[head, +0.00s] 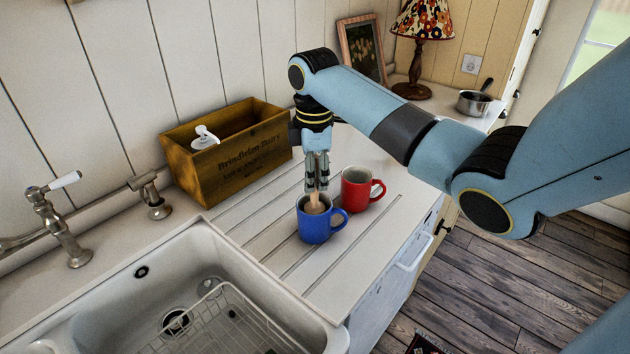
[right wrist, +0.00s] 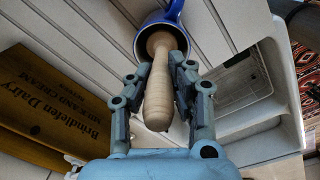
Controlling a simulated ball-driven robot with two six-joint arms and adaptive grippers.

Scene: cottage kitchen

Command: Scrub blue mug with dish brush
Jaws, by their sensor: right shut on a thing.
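The blue mug (head: 314,228) stands upright on the grooved white drainboard, its handle toward the right in the head view. The dish brush (head: 315,201) points down into the mug; its wooden handle (right wrist: 158,95) shows in the right wrist view. My right gripper (head: 317,187) is above the mug, shut on the brush handle. The brush head is inside the mug (right wrist: 148,28) and mostly hidden, so I cannot tell whether it touches the mug's wall or bottom. My left gripper is not in view.
A red mug (head: 356,190) stands close behind the blue mug, to its right. A wooden crate (head: 240,160) holding a white-topped bottle (head: 204,138) stands behind left. The white sink (head: 110,285) with a wire rack (head: 225,325) lies at front left. A lamp, frame and saucepan (head: 473,103) stand farther back.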

